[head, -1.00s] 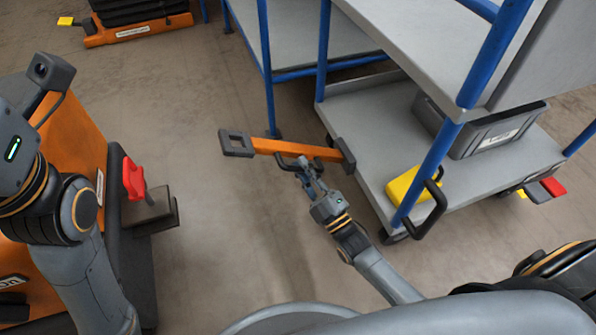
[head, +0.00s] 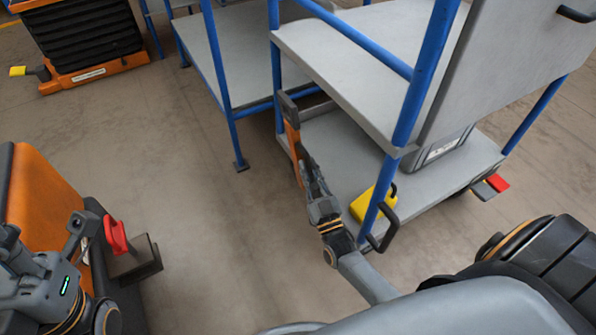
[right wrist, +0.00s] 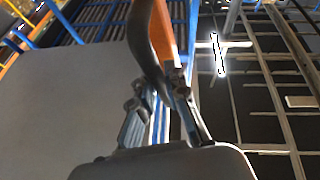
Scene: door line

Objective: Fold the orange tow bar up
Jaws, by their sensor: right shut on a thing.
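My right gripper (head: 304,168) is shut on the bar's dark handle, which curves up between the fingers in the right wrist view (right wrist: 150,45). The orange bar shows behind it there (right wrist: 163,30).
An orange tug (head: 45,205) with a red lever (head: 115,236) and dark hitch (head: 133,262) stands at left. A yellow block (head: 372,203) and black handle (head: 384,232) are right of my gripper. Another cart (head: 215,62) stands behind. The floor between is clear.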

